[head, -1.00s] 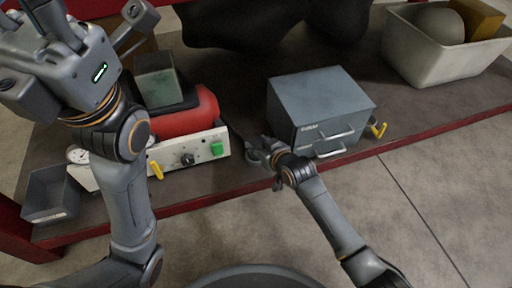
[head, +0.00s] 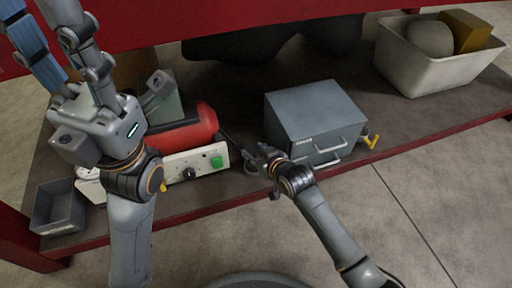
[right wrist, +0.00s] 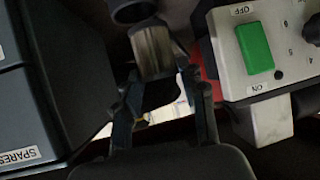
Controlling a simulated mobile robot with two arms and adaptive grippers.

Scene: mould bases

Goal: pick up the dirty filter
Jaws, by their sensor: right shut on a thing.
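My right gripper (head: 256,160) is low at the shelf's front, between the grey drawer cabinet (head: 318,112) and the white control panel (head: 198,163). In the right wrist view its two dark blue-grey fingers (right wrist: 165,95) close on a grey cylindrical piece (right wrist: 154,48) with a dark lower part. I cannot tell from its look whether this is the dirty filter; the fingers hide part of it. My left gripper (head: 50,45) is raised at the upper left, fingers upward and apart, with nothing seen between them.
A red tank (head: 204,122) lies behind the panel with its green switch (head: 217,161). A small grey bin (head: 58,204) stands at the left, a white bin (head: 403,66) at the back right. The shelf has a red front edge (head: 410,143).

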